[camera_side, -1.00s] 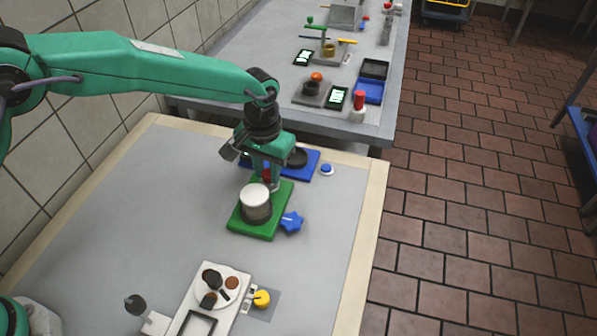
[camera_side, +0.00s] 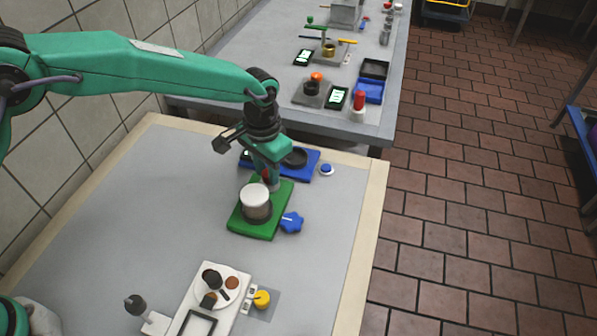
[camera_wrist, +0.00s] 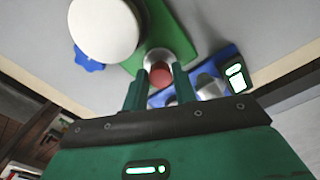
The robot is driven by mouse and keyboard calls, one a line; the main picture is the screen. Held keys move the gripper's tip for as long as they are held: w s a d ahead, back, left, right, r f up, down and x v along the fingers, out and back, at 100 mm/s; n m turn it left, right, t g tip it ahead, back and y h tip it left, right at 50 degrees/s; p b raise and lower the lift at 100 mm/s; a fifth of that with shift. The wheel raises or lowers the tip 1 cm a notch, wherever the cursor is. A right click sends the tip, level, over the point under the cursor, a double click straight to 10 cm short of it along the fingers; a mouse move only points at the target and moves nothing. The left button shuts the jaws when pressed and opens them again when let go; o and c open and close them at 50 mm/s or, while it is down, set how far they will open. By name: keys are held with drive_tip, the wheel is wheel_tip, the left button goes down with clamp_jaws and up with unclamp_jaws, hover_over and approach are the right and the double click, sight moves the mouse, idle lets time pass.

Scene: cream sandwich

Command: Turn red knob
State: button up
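The red knob (camera_wrist: 161,76) sits on a pale round base at one corner of the green board (camera_side: 246,227). In the side view the knob (camera_side: 265,175) is mostly hidden behind my gripper (camera_side: 270,184). In the wrist view my gripper (camera_wrist: 160,75) points down with one finger on each side of the knob, and both fingers appear to touch it. A white-topped cylinder (camera_side: 255,195) stands on the same green board, close to the gripper. It also shows in the wrist view (camera_wrist: 103,28).
A blue star-shaped knob (camera_side: 292,222) is at the green board's right edge. A blue board (camera_side: 312,165) with a dark round part lies just behind. A white device (camera_side: 229,311) stands at the front. The table's left side is clear.

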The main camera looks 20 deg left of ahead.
drive_tip(key=o, duration=0.3)
drive_tip(key=shift+w+a, duration=0.1)
wheel_tip(320, 180, up, 7)
drive_tip(key=shift+f, duration=0.15)
drive_tip(key=shift+d+r, duration=0.2)
drive_tip(key=shift+r, duration=0.55)
idle(0.5)
